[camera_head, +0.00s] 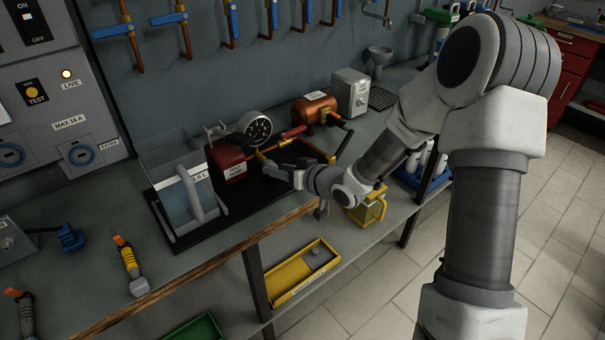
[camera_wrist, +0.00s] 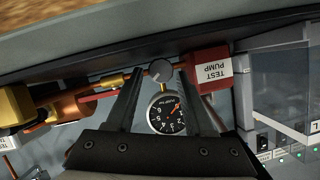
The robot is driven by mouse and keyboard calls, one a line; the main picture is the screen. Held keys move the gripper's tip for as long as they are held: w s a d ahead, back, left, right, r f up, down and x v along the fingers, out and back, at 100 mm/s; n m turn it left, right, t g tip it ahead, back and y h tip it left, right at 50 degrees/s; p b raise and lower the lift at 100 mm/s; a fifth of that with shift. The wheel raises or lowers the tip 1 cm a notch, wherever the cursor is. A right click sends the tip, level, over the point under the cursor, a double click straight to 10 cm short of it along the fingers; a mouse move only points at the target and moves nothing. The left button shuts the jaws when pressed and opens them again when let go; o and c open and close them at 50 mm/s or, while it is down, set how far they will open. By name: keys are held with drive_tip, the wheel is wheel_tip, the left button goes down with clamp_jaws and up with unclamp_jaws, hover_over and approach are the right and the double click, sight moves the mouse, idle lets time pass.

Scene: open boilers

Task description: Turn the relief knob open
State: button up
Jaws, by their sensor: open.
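The relief knob appears to be the small round grey knob (camera_wrist: 160,71) in the wrist view, beside the red test pump (camera_wrist: 208,70) and just above the dial gauge (camera_wrist: 167,115) in that picture. My gripper (camera_wrist: 159,77) is open, with one dark finger on each side of the knob. I cannot tell whether either finger touches it. In the head view my gripper (camera_head: 284,171) is at the front of the red test pump (camera_head: 228,164) and the gauge (camera_head: 257,128). The knob cannot be made out there.
A clear water tank (camera_head: 178,192) stands left of the pump on a black tray. A copper cylinder (camera_head: 315,107) and a grey box (camera_head: 350,92) stand behind to the right. A yellow-handled tool (camera_head: 130,262) lies on the bench at front left. A yellow tray (camera_head: 302,271) is on the lower shelf.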

drive_tip(key=p+v, duration=0.3)
drive_tip(key=v, duration=1.3)
